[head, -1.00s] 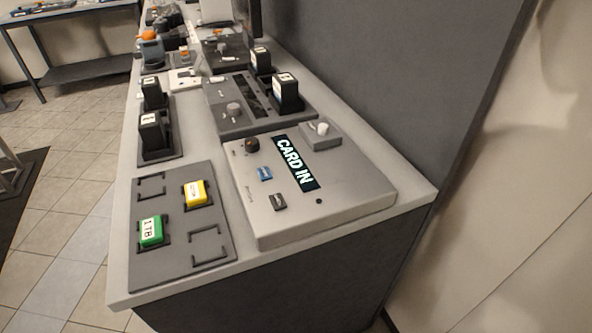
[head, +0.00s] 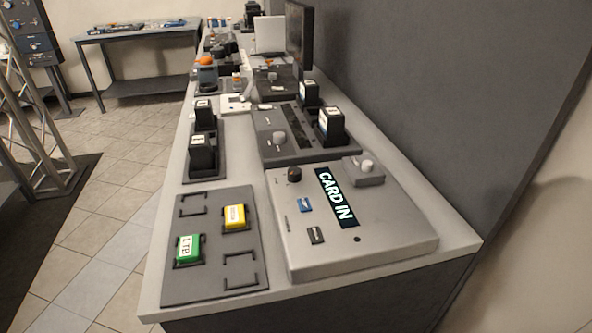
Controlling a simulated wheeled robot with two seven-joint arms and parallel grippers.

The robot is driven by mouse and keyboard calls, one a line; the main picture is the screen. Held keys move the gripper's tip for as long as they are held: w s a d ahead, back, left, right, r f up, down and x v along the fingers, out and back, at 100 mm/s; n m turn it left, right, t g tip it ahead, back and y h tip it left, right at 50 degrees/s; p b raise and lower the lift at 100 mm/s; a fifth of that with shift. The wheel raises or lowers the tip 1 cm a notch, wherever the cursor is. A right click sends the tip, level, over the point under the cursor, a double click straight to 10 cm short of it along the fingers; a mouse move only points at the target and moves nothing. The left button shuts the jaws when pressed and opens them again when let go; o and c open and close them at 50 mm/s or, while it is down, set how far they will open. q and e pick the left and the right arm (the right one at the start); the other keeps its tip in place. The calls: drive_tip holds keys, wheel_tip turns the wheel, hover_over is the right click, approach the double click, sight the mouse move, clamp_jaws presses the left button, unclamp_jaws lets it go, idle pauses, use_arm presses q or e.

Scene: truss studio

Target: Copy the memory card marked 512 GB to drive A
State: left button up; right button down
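A grey card tray (head: 180,287) lies at the near left of the bench. It holds a green card (head: 188,249) marked 1 TB and a yellow card (head: 234,217) whose label is too small to read. Its other two outlined places are empty. The card copier (head: 398,240) stands to its right, with a lit display (head: 337,197) reading CARD IN. Two dark drives (head: 330,127) (head: 308,93) stand upright in a grey dock (head: 268,139) behind the copier; their letters are unreadable. No card marked 512 GB is readable. Neither gripper is in view.
Two more dark blocks (head: 202,155) (head: 204,116) stand in a holder on the bench's left. The copier has a dark knob (head: 294,175), a blue button (head: 306,205) and a dark button (head: 315,235). A grey wall rises along the right. Tiled floor is open at left.

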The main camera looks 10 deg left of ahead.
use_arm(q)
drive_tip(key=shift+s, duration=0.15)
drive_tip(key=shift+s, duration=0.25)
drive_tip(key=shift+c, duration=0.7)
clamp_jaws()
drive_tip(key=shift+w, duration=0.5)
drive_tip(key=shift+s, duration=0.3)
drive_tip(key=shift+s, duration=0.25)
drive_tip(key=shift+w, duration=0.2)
